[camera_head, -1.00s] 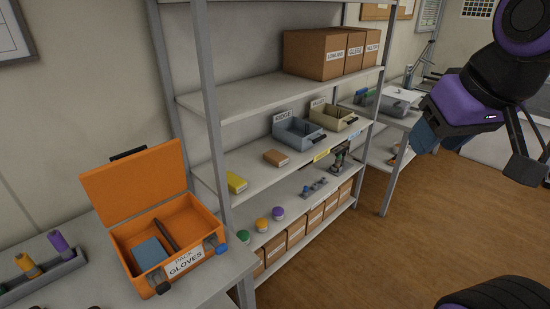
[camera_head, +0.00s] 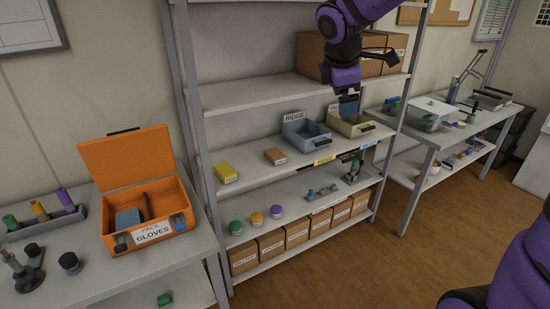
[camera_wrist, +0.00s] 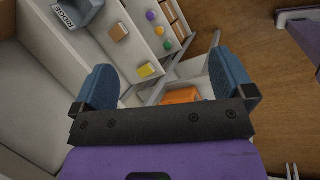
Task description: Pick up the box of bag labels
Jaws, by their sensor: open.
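Two small boxes lie on the middle shelf, a yellow one (camera_head: 225,173) and an orange-brown one (camera_head: 275,156). Their print is too small to read, so I cannot tell which holds bag labels. In the wrist view the yellow box (camera_wrist: 147,70) shows between my fingers, well beyond them, and the brown box (camera_wrist: 118,32) lies further up. My gripper (camera_head: 348,104) is over the beige bin, to the right of both boxes. In the wrist view my gripper (camera_wrist: 165,85) has its blue fingers wide apart with nothing between them.
The grey RIDGE bin (camera_head: 304,134) and the beige bin (camera_head: 352,124) stand right of the boxes. The upper shelf (camera_head: 260,95) hangs above, with cartons. A shelf post (camera_head: 192,110) stands at the left. The open orange GLOVES case (camera_head: 130,165) is on the left table.

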